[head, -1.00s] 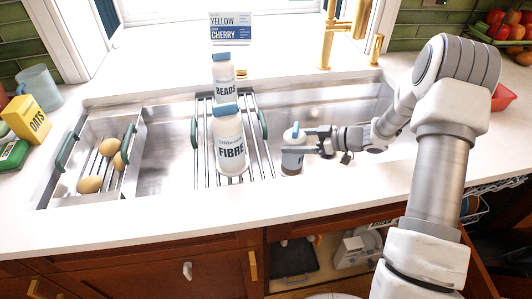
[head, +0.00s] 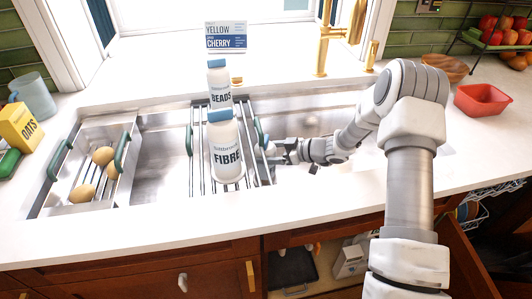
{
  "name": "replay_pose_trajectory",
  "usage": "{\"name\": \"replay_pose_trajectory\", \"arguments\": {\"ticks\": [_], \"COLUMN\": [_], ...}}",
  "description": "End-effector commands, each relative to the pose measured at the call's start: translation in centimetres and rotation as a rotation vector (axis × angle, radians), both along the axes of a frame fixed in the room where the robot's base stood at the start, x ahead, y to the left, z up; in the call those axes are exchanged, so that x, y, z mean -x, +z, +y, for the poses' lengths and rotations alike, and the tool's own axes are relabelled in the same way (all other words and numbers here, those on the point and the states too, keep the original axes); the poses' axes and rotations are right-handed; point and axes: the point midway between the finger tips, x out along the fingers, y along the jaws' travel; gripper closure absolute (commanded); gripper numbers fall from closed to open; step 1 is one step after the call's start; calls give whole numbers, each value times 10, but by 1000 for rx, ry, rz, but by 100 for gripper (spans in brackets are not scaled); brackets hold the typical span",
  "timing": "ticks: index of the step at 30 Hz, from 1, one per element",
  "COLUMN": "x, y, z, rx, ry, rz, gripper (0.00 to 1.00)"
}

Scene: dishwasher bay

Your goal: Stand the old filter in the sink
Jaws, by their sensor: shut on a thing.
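My gripper (head: 272,152) is low over the sink (head: 312,122), at the right side of the wire rack and close to its green handle. It is shut. In the earlier head view it holds the old filter, a white bottle-like piece with a blue top and a brown lower part.
A BEADS bottle (head: 219,86) stands behind the FIBRE bottle on the rack (head: 199,172). A basket (head: 128,150) at the left holds several potatoes (head: 103,156). The sink's right part is clear. A red bowl (head: 481,103) stands on the right counter.

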Motion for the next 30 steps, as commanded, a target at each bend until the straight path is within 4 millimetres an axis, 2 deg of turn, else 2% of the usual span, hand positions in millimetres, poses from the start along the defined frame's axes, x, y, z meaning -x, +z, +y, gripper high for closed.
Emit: {"name": "replay_pose_trajectory", "arguments": {"ticks": [3, 4, 6, 17, 30], "x": [0, 0, 0, 1, 32], "y": [-3, -3, -3, 3, 37], "z": [0, 0, 0, -5, -80], "rx": [-1, 0, 0, 1, 2], "ry": [0, 0, 0, -1, -4], "rz": [-2, 0, 0, 1, -1], "gripper": [100, 13, 1, 0, 0]}}
